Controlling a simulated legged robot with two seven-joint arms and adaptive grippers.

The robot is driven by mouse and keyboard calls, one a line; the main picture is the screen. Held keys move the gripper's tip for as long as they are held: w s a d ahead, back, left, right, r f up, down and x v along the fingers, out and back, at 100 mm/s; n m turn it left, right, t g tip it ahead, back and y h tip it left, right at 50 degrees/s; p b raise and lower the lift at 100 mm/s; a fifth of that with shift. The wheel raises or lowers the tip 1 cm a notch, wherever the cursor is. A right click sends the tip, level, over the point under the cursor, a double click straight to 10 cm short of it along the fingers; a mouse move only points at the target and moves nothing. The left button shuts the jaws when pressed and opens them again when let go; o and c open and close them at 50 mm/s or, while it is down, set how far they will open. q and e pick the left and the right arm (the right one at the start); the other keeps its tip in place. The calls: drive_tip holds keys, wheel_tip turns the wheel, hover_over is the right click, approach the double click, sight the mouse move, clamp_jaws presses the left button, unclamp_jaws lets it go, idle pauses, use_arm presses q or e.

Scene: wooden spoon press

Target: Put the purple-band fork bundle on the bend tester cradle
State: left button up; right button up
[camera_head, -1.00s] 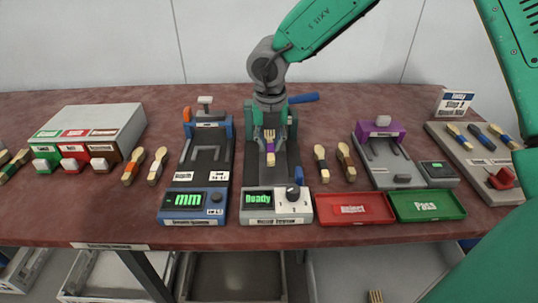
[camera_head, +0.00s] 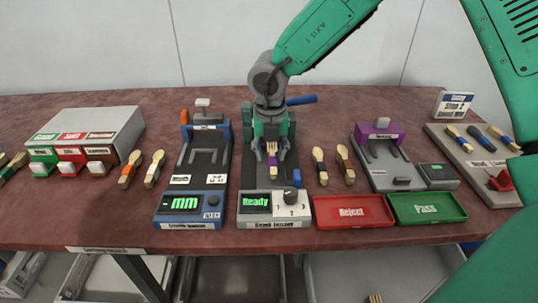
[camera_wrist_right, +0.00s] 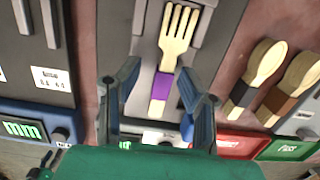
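The purple-band fork bundle (camera_head: 272,163) lies on the grey bed of the middle tester (camera_head: 262,198), whose screen reads Ready. Its tines point to the back and its handle to the front. In the right wrist view the fork (camera_wrist_right: 176,45) shows its pale tines, purple band and handle end. My right gripper (camera_head: 271,157) is over the bed. Its fingers are spread to either side of the fork, apart from it, also in the wrist view (camera_wrist_right: 160,100). The cradle's contact with the fork cannot be made out. My left gripper is not in view.
A blue gauge (camera_head: 190,207) with a mm screen stands to the left. Brush-like spoon bundles (camera_head: 319,166) lie to the right. A red Reject tray (camera_head: 353,211), a green Pass tray (camera_head: 427,208) and a purple-topped device (camera_head: 380,135) are further right.

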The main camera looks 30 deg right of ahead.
sight(271, 160)
wheel_tip(271, 160, up, 11)
drive_tip(key=s+p, duration=0.1)
drive_tip(key=p, duration=0.1)
drive_tip(key=shift+a, duration=0.35)
drive_tip(key=shift+d+f, duration=0.15)
